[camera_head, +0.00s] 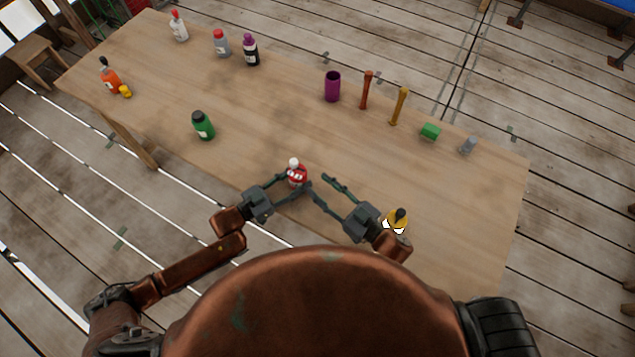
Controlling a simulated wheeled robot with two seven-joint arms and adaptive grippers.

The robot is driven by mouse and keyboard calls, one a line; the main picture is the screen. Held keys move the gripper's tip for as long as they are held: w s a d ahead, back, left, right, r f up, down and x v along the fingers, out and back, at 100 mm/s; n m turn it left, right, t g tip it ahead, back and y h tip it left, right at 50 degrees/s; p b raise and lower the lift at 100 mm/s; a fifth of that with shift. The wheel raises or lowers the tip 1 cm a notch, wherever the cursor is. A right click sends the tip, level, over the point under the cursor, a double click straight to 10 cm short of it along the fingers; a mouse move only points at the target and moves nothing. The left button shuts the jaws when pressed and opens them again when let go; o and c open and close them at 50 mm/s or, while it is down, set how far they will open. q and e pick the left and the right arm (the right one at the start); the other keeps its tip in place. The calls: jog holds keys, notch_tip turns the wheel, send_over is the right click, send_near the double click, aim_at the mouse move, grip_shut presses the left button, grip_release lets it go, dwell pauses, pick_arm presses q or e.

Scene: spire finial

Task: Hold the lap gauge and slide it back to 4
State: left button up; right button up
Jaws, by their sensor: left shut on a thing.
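I cannot make out a lap gauge or a 4 mark in the head view. My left gripper (289,183) is shut on a small red bottle (297,178) with a white cap, near the front edge of the table. The bottle looks upright; I cannot tell whether it touches the table. My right gripper (317,187) is just right of the bottle. Its fingers are spread and point toward it, with nothing visible between them.
A yellow bottle (396,219) stands close to my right wrist. A green bottle (203,126) is left on the wooden table (270,110). The table's middle is clear.

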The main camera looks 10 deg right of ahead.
pick_arm(q)
jog(key=o, duration=1.3)
